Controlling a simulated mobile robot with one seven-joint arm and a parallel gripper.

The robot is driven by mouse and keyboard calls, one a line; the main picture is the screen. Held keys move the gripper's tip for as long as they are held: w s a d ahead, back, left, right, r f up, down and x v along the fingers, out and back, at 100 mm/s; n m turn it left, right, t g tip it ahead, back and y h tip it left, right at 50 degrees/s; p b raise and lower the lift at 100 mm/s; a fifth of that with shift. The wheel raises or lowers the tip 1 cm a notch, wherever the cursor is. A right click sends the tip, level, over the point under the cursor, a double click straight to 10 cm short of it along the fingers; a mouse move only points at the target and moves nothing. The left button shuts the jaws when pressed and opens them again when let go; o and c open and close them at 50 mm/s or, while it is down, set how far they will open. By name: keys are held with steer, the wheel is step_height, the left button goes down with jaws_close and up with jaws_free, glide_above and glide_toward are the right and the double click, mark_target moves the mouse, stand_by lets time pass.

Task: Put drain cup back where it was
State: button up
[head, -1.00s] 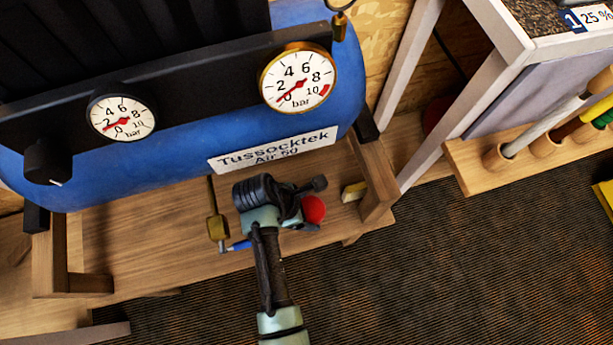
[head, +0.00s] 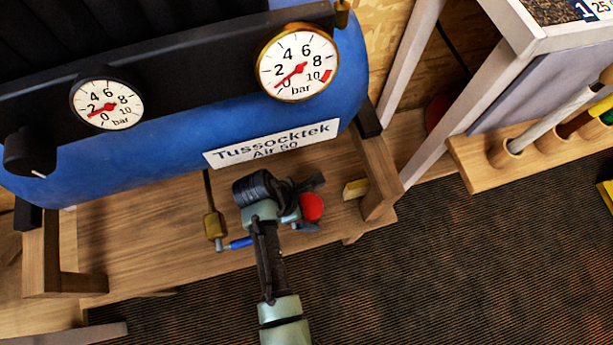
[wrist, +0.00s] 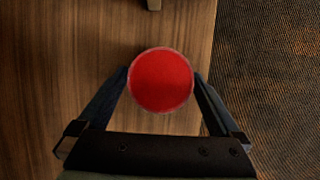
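The drain cup, a round red cup (head: 312,207), is at the end of my arm above the wooden base shelf (head: 140,245), under the blue tank. In the wrist view the red cup (wrist: 161,80) sits between the two fingers of my gripper (wrist: 162,75), with a finger against each side. My gripper (head: 308,212) is partly hidden by my wrist in the head view. I cannot tell whether the cup touches the shelf. A brass drain fitting (head: 214,225) with a blue lever (head: 240,243) hangs left of my gripper.
The blue tank (head: 130,158) with two gauges stands above the shelf. A small yellowish block (head: 355,189) lies by the shelf's right upright (head: 377,185). A wooden rack (head: 530,155) holding clubs is at the right. The dark carpet (head: 400,290) in front is clear.

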steer(key=shift+r, duration=0.1)
steer(key=p+v, duration=0.4)
steer(key=v, duration=0.8)
steer(key=shift+p, duration=0.3)
steer(key=shift+s, duration=0.1)
